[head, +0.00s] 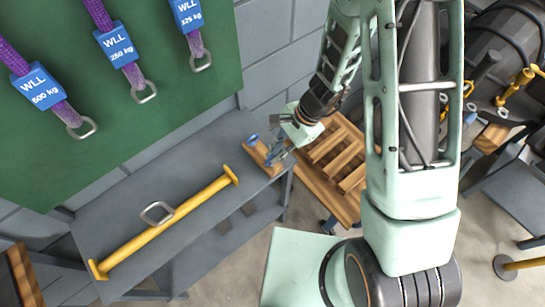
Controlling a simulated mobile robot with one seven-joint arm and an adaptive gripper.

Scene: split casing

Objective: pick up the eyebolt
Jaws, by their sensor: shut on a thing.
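My gripper (277,148) reaches down from the upper right to the right end of the grey bench. It is shut on a small blue-grey piece, which I take to be the eyebolt; the fingers hide much of it and its shape is hard to make out. A small wooden block (261,159) lies on the bench right at the fingertips. Another small blue piece (253,138) shows at the block's left end. I cannot tell whether the held piece still touches the block.
A yellow lifting bar (190,205) with a metal ring (157,212) lies along the grey bench (120,205). Purple slings with blue WLL tags (117,45) hang on the green board (175,100). A wooden pallet (335,160) stands right of the bench. Dark machinery (500,50) fills the upper right.

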